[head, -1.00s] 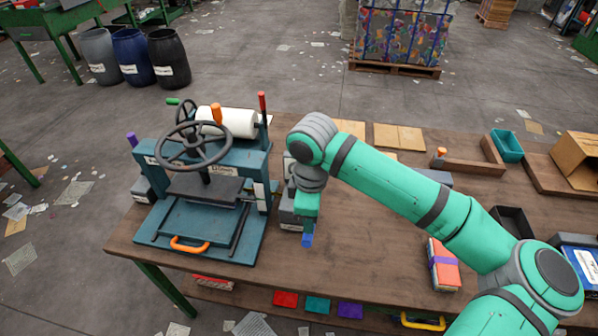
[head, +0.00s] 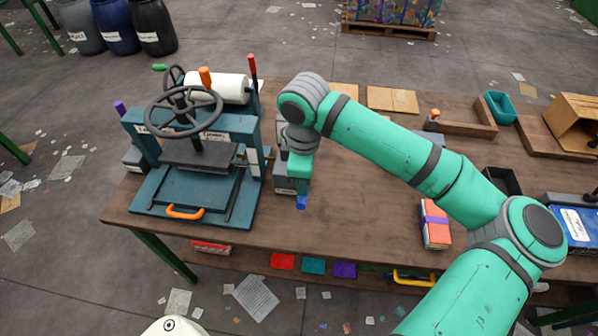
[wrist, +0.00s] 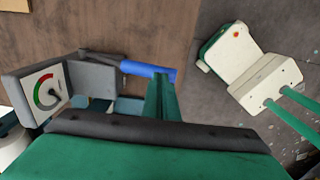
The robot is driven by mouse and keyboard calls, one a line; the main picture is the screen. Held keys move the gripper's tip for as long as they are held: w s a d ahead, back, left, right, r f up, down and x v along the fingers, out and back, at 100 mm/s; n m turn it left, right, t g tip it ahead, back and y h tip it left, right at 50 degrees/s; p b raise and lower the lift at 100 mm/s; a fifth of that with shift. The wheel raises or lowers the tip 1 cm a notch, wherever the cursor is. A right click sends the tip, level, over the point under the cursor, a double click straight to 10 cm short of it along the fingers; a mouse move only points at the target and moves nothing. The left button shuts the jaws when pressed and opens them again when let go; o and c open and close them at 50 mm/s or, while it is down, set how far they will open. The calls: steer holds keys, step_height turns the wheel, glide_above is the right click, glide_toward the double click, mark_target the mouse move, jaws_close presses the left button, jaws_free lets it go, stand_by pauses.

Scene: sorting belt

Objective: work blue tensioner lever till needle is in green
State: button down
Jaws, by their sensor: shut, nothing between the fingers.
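The tensioner is a grey box (wrist: 95,75) beside the press, mostly hidden behind my arm in the head view. Its blue lever (wrist: 148,71) points right in the wrist view, and its blue end (head: 301,202) shows just below my gripper in the head view.
The teal press (head: 190,190) with its black handwheel (head: 184,111) and orange handle (head: 185,212) stands close on the left. A purple-banded book (head: 434,224) and a teal bin (head: 501,108) are on the right. The wooden tabletop (head: 370,215) is clear right of the lever.

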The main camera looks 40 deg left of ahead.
steer(key=shift+f, duration=1.45)
steer(key=shift+w+f, duration=0.15)
steer(key=shift+f, duration=0.5)
steer(key=shift+s+f, duration=0.2)
steer(key=shift+f, duration=0.3)
steer(key=shift+w+f, duration=0.1)
steer(key=shift+f, duration=1.6)
